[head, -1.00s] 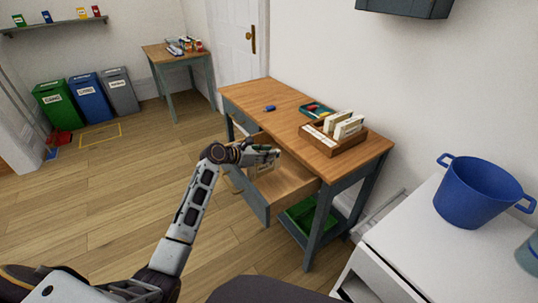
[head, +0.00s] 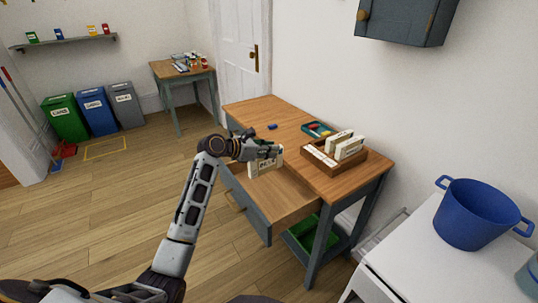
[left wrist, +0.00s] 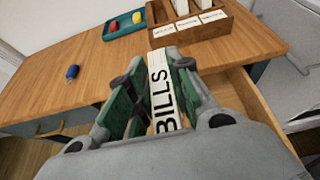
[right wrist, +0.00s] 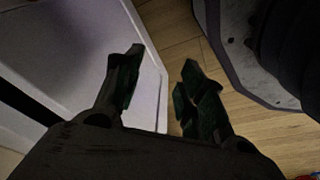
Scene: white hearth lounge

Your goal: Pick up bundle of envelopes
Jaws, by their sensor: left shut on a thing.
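My left gripper (head: 268,149) is shut on a pale bundle of envelopes (head: 266,164) and holds it above the open desk drawer (head: 284,196). In the left wrist view the bundle (left wrist: 161,95) stands on edge between the green finger pads, with "BILLS" printed on its near side. The drawer looks empty where I see into it. My right gripper (right wrist: 162,72) shows only in its own wrist view, with fingers apart and nothing between them, near a white surface and the floor.
On the wooden desk (head: 255,112) stand a wooden organizer (head: 343,166) with upright pale bundles and labelled slots, a green tray (head: 318,129) and a blue object (head: 272,127). A blue pot (head: 478,215) stands on a white surface at the right. A cabinet (head: 405,20) hangs above.

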